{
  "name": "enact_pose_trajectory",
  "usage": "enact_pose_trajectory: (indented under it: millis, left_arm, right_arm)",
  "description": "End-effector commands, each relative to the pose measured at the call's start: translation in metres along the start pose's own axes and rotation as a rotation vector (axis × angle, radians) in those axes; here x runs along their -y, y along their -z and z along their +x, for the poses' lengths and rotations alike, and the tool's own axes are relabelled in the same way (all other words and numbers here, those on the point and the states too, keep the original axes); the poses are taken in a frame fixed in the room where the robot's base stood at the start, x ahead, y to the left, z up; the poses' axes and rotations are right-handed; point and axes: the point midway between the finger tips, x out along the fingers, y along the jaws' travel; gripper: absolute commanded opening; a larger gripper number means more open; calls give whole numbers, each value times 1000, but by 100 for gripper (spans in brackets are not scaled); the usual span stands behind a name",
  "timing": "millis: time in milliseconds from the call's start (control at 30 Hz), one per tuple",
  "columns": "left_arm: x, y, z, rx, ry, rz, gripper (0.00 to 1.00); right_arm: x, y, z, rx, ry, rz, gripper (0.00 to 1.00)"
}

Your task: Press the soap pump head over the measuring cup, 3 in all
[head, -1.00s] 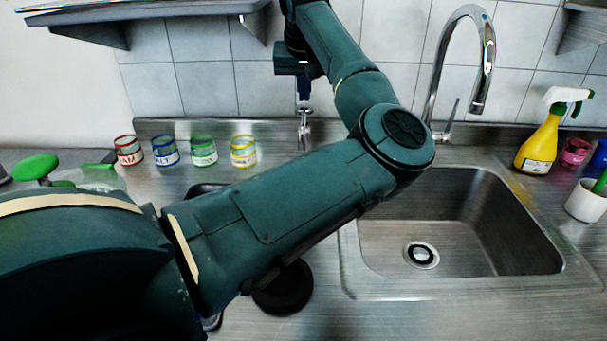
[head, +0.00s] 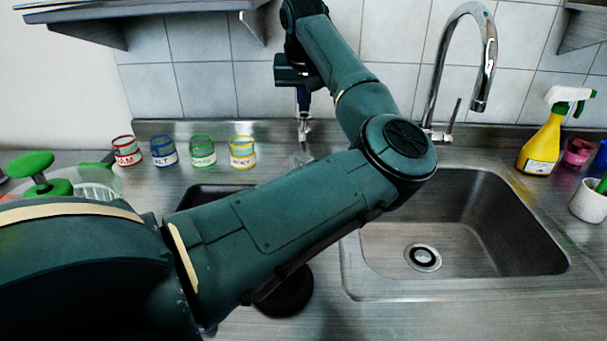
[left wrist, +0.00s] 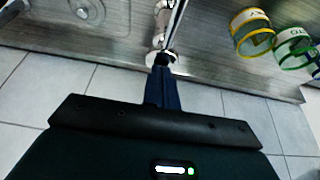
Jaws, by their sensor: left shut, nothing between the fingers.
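My left gripper (head: 304,118) is shut and points down in front of the tiled wall, behind the counter's middle. It also shows in the left wrist view (left wrist: 161,72), with nothing between its fingers. A small pale, shiny piece (head: 303,132) lies right at and below the fingertips; it may be the soap pump head, but I cannot tell for sure, nor whether they touch. The pump's body is mostly hidden behind my left arm. I cannot make out the measuring cup. My right gripper is out of view.
Several labelled jars stand left of the gripper, the nearest with a yellow rim (head: 242,152). A sink (head: 470,225) and tall faucet (head: 489,60) are at right, by a yellow spray bottle (head: 541,142). A green-knobbed item (head: 31,165) is at far left. A shelf (head: 150,12) overhangs.

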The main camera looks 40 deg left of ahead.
Motion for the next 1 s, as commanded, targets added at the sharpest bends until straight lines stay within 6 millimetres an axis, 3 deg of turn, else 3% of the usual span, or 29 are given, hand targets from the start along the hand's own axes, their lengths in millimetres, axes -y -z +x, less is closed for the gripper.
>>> enact_pose_trajectory:
  millis: [500,1000]
  left_arm:
    - [0,10,-25,4,0,1,0]
    - [0,11,-27,2,0,0,0]
  right_arm:
    - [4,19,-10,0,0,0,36]
    - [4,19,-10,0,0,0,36]
